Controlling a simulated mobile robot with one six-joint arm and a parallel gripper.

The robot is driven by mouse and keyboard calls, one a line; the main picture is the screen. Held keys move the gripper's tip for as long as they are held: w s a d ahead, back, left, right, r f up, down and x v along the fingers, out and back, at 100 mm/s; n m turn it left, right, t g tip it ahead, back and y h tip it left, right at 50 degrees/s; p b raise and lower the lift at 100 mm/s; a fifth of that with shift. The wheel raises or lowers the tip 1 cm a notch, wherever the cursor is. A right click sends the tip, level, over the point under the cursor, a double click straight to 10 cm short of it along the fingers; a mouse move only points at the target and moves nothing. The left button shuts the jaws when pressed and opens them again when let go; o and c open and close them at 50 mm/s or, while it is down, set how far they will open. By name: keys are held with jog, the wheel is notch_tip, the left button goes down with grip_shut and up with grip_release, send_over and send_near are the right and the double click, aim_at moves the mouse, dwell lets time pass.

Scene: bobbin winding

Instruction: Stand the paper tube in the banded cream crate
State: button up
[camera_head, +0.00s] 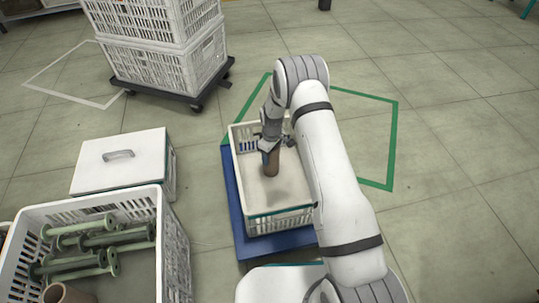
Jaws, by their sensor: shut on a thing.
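The brown paper tube (271,165) is upright inside the outline of the cream crate with a green band (281,212), nearer its far end. My gripper (270,146) is shut on the tube's upper end from above. I cannot tell whether the tube's lower end touches the crate floor. The rest of the crate floor that shows is bare. My arm hides part of the crate's right side.
The crate stands on a blue base (241,236) by green floor lines. At left are a white lidded box (121,162) and a white crate (176,245) with several green bobbins and another brown tube (66,294). Stacked white crates (160,62) stand on a dolly behind.

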jog(key=shift+f, duration=0.2)
jog(key=o, duration=1)
